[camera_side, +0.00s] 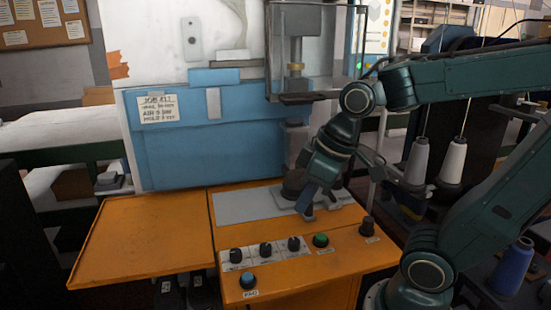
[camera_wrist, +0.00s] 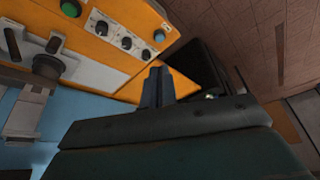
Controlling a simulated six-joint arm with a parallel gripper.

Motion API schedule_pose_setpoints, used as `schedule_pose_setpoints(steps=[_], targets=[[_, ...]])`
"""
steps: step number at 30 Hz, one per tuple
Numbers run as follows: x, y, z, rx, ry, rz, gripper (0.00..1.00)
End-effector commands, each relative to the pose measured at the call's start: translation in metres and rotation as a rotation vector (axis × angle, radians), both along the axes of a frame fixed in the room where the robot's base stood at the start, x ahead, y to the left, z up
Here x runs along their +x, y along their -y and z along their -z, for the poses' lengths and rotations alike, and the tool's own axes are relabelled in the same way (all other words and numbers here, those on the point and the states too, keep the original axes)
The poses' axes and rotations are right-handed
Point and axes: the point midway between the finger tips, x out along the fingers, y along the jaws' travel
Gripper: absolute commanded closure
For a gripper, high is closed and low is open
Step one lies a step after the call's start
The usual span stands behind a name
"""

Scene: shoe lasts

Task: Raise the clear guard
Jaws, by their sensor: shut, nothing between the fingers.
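The clear guard is hard to make out in the side view. My gripper (camera_side: 306,208) points down over the grey plate on the orange table, below and in front of the press column. Its blue-grey fingers are together and empty. In the wrist view my gripper (camera_wrist: 156,86) shows the fingers side by side, with orange table beyond them. The guard cannot be identified in the wrist view.
The orange table (camera_side: 140,240) has several black knobs (camera_side: 265,249), a green button (camera_side: 321,240) and a blue button (camera_side: 248,281) along its front. A blue machine panel (camera_side: 190,155) stands behind. The table's left part is clear.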

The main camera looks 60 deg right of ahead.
Motion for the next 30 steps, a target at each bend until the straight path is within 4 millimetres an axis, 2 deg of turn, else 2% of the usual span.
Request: schedule_pose_setpoints(steps=[30], targets=[[0.055, -0.010, 0.050, 0.126, -0.108, -0.245, 1.00]])
